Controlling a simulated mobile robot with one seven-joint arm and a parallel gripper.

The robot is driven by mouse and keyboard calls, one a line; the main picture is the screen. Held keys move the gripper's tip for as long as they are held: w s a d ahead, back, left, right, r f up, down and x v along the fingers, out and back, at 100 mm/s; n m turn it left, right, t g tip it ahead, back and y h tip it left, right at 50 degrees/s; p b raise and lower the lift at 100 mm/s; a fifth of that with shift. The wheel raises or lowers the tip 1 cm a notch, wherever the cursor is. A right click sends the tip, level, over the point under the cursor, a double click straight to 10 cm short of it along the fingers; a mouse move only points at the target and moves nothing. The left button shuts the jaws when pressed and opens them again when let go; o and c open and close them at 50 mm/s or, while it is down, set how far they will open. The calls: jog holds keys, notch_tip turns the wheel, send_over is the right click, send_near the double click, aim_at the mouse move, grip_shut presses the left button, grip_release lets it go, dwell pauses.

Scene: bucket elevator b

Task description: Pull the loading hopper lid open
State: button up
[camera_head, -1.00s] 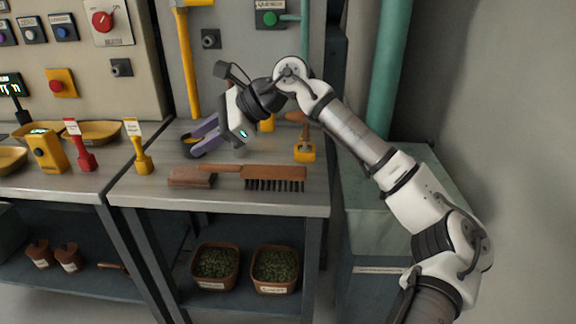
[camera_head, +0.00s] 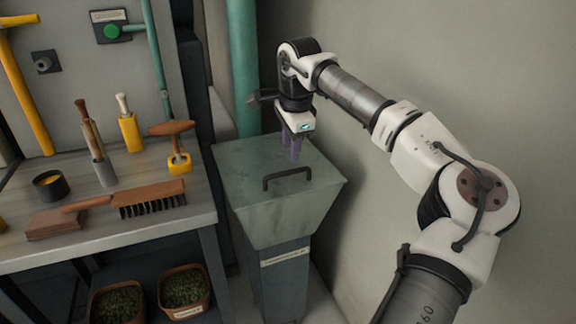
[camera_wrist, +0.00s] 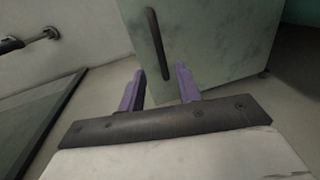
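The loading hopper (camera_head: 285,225) is a green-grey tapered box on a dark pedestal, right of the workbench. Its flat lid (camera_head: 240,165) is shut and carries a black bar handle (camera_head: 288,179). My gripper (camera_head: 292,155) points down above the back part of the lid, behind the handle, with its purple fingers apart and nothing between them. In the wrist view the two fingers (camera_wrist: 160,85) are spread, and the dark handle (camera_wrist: 158,44) shows beyond them on the pale green lid (camera_wrist: 210,40). The handle is not between the fingers.
The workbench (camera_head: 120,244) at left holds a brush (camera_head: 150,199), a yellow scoop (camera_head: 179,163) and several tools. A green pipe (camera_head: 243,70) rises behind the hopper. The bare wall (camera_head: 450,90) stands close on the right.

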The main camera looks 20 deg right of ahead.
aim_at(288, 173)
jog(key=f, duration=0.3)
jog(key=w+f, duration=0.1)
jog(key=f, duration=0.2)
jog(key=shift+w+a+f, duration=0.1)
jog(key=shift+w+f, duration=0.1)
jog(key=shift+f, duration=0.15)
grip_shut()
